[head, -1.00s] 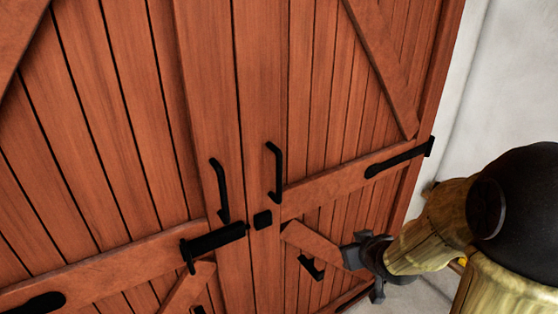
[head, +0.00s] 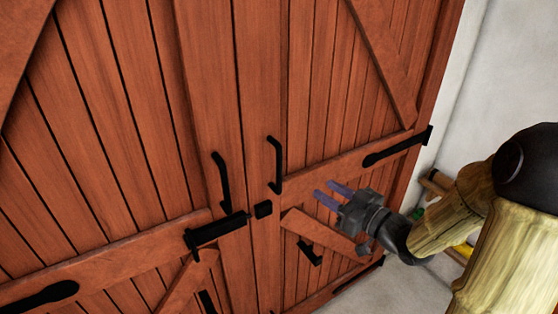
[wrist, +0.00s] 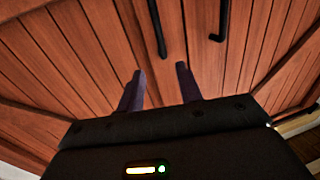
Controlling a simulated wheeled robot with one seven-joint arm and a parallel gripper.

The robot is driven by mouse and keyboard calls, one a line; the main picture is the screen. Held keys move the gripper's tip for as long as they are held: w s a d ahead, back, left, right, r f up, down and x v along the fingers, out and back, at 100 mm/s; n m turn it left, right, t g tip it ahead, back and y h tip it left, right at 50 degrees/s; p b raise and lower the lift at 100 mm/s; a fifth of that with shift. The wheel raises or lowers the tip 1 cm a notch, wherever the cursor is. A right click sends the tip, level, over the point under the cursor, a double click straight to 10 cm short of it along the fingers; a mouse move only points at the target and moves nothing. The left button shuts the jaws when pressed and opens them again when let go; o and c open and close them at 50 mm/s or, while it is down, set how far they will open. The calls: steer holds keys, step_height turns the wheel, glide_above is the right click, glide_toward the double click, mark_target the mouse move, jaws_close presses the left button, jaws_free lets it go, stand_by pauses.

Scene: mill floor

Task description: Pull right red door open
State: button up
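The right red door (head: 325,90) stands closed beside the left red door (head: 120,130). Its black vertical handle (head: 275,165) is near the seam, and the left door's handle (head: 221,182) is just left of it. My gripper (head: 327,192) is open and empty, in front of the right door, to the right of and a little below its handle, apart from it. In the wrist view the two fingers (wrist: 160,88) are spread, with both handles beyond them near the top edge; the one at right (wrist: 222,20) stands right of the fingers.
A black slide bolt (head: 215,231) sits on the left door, with a small black catch (head: 263,209) on the right door. A smaller black handle (head: 310,252) is lower on the right door. A white wall (head: 495,70) and a wooden item (head: 440,185) are at the right.

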mark_target(281, 163)
steer(key=p+x, duration=0.5)
steer(key=x, duration=1.1)
steer(key=shift+w+a, duration=0.2)
steer(key=shift+a, duration=0.05)
steer(key=shift+w+a+f, duration=0.1)
steer(key=shift+w+a, duration=0.15)
steer(key=shift+a, duration=0.05)
jaws_close()
